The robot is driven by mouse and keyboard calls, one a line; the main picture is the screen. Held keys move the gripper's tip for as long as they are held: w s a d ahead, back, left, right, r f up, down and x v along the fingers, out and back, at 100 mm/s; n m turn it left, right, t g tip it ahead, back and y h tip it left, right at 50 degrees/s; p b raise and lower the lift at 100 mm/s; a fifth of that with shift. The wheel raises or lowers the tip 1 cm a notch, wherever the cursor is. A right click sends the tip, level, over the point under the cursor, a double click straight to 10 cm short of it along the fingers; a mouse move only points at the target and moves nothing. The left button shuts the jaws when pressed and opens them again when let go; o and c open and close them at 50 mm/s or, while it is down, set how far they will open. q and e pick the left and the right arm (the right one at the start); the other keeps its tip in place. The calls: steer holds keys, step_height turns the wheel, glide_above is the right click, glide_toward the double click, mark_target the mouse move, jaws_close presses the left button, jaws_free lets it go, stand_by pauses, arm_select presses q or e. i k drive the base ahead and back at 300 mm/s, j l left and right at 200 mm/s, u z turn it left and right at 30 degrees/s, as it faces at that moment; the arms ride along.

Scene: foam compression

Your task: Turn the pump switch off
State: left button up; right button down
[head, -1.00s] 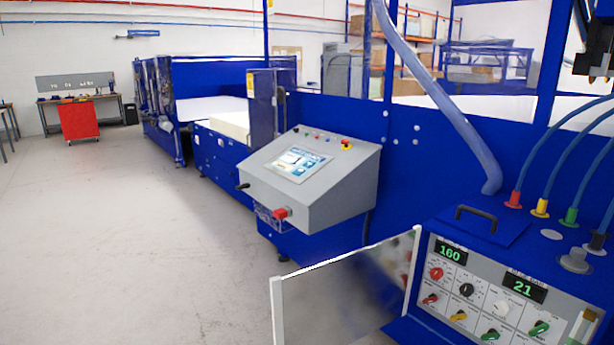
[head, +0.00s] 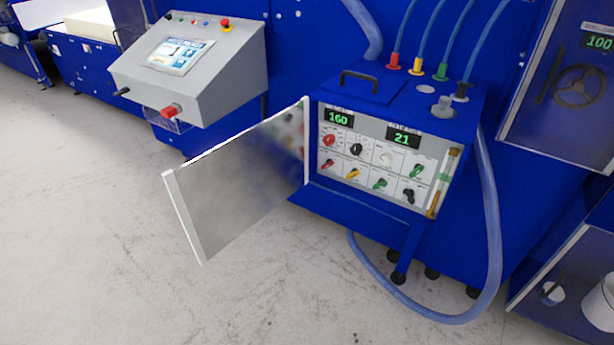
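A blue pump control box (head: 372,205) stands right of centre in the head view. Its grey panel carries two green displays reading 160 and 21 and two rows of knobs and switches. The lower row has a red switch (head: 326,165), a yellow switch (head: 352,173), a green switch (head: 380,184) and a black switch (head: 408,196). The upper row has a red knob (head: 329,140), a black knob (head: 356,149), a white knob (head: 386,159) and a green one (head: 417,171). The labels are too small to read, so I cannot tell which is the pump switch. Neither gripper shows.
A clear framed door (head: 235,190) stands open to the left of the panel. A grey touchscreen console (head: 190,60) is at upper left. A thick hose (head: 492,230) loops to the floor on the right. The floor in front is clear.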

mark_target(417, 168)
steer(key=i+j+z, duration=0.2)
steer(key=z, duration=0.3)
steer(key=i+j+z, duration=0.1)
steer(key=j+z, duration=0.35)
steer(key=i+j+z, duration=0.1)
steer(key=j+z, duration=0.25)
steer(key=z, duration=0.15)
steer(key=j+z, duration=0.5)
steer(key=j, duration=0.5)
steer(key=k+j+z, duration=0.1)
steer(key=j, duration=0.4)
steer(key=k+j, duration=0.1)
steer(key=j, duration=0.4)
steer(key=j+z, duration=0.1)
steer(key=j, duration=0.4)
steer(key=k, duration=0.05)
